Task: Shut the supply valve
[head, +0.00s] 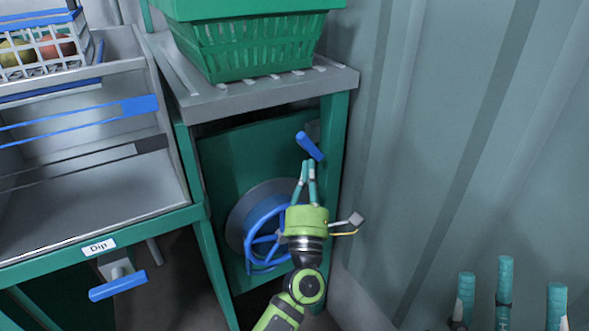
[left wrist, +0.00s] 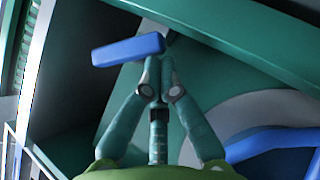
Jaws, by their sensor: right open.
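A blue lever handle (head: 309,146) sits near the top right of a green panel and slants down to the right; it also shows in the left wrist view (left wrist: 128,50). A blue handwheel (head: 265,235) with a grey disc behind it is lower on the same panel. I see no label telling which is the supply valve. My left gripper (head: 308,164) has its fingers together, with the tips just below the lever; I cannot tell whether they touch it. My right gripper (head: 508,290) is open and empty at the lower right.
A second blue lever (head: 118,285) is under the grey sink (head: 90,195), below a "Dip" label (head: 98,247). A green crate (head: 250,50) stands on the grey shelf (head: 215,98) above the panel. A corrugated wall (head: 460,150) closes the right side.

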